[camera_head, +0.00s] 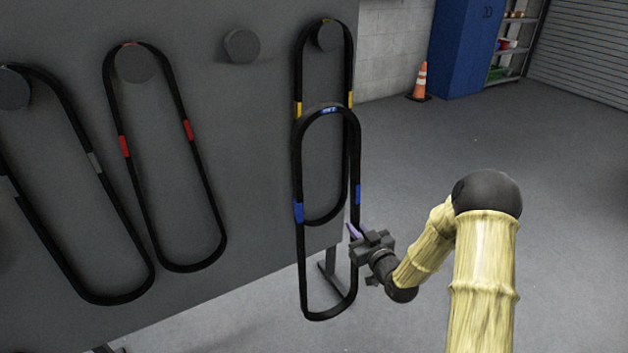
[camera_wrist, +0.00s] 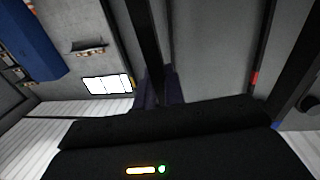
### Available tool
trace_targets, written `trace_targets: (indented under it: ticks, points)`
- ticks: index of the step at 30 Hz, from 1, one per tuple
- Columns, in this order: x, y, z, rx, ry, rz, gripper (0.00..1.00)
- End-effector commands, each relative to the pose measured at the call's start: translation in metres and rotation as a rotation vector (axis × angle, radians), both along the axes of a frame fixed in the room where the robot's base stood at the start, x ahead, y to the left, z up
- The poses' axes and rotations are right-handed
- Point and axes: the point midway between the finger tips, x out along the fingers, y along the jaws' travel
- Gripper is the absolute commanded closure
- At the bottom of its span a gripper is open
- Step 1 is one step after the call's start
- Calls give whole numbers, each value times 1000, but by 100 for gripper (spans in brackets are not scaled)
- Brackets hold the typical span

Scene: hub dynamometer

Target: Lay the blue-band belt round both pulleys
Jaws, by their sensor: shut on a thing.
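The blue-band belt (camera_head: 299,213) is a long black loop with blue bands on both sides and a small blue mark at its top. It stands upright in front of the yellow-band belt, overlapping its lower part, with no peg visible inside its top. My gripper (camera_head: 354,233) is shut on its right strand, just below the blue band. In the wrist view, a dark strand (camera_wrist: 143,40) runs up from between the purple fingers (camera_wrist: 160,88).
A grey panel (camera_head: 215,150) carries the yellow-band belt (camera_head: 298,108), red-band belt (camera_head: 124,146) and grey-band belt (camera_head: 94,162) on pegs. One peg (camera_head: 242,45) is bare. Open floor (camera_head: 470,140) lies right, with a cone (camera_head: 421,82) and blue cabinet (camera_head: 463,45) behind.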

Motion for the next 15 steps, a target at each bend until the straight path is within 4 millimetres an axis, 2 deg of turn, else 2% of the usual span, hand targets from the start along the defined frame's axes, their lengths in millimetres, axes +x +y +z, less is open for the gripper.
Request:
trace_targets:
  ticks: [1, 6, 9, 12, 15]
  points:
    - [12, 18, 21, -3, -13, 25, 100]
    - [37, 70, 75, 11, -13, 82, 100]
    - [44, 96, 101, 25, -11, 105, 100]
    - [46, 112, 116, 37, -8, 120, 100]
    - [47, 119, 122, 41, -5, 124, 100]
